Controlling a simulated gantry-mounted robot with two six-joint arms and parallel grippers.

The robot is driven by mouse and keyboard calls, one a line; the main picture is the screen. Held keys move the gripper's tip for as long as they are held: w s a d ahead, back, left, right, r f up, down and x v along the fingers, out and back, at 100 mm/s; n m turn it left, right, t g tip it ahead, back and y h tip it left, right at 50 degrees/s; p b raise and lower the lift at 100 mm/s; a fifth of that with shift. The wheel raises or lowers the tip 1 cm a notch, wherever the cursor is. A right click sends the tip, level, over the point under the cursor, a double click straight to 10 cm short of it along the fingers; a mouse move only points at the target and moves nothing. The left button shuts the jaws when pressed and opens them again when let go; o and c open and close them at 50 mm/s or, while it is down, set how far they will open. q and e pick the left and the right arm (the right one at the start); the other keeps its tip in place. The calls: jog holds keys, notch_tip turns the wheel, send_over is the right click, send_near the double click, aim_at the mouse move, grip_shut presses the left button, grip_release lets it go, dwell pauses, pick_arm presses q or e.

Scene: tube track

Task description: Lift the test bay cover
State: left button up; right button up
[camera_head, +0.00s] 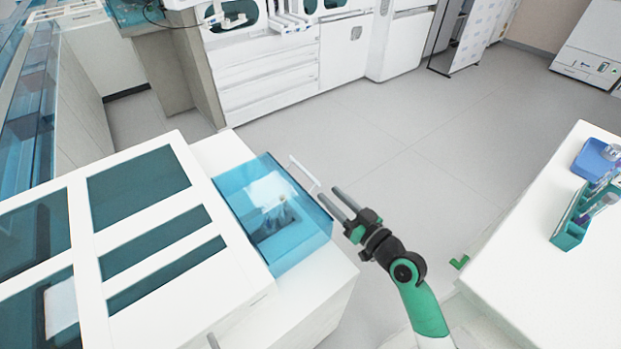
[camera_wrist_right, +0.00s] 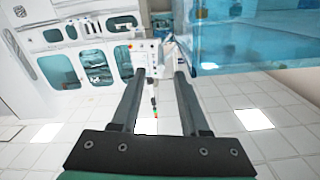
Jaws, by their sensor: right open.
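The test bay cover (camera_head: 302,242) is a clear blue box lid. It sits closed over the bay at the right end of the white machine. A white bar handle (camera_head: 305,173) stands off its far right edge. My right gripper (camera_head: 329,193) is open and empty, its fingers pointing at the cover side just right of the handle and apart from the cover. In the right wrist view the open fingers (camera_wrist_right: 159,75) show nothing gripped, and the blue cover (camera_wrist_right: 245,40) fills the upper right. My left gripper is not clearly seen.
The white machine (camera_head: 150,165) with dark teal windows fills the left. A white table (camera_head: 530,245) with a green tube rack (camera_head: 568,232) and a blue item (camera_head: 592,160) stands right. Open grey floor (camera_head: 430,150) lies between. White cabinets (camera_head: 265,75) stand at the back.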

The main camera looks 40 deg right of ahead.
aim_at(310, 174)
jog(key=w, duration=0.3)
jog(key=w+b, duration=0.1)
jog(key=w, duration=0.2)
jog(key=w+d+b, duration=0.1)
jog(key=w, duration=0.2)
jog(key=shift+w, duration=0.2)
grip_shut()
dwell(0.9)
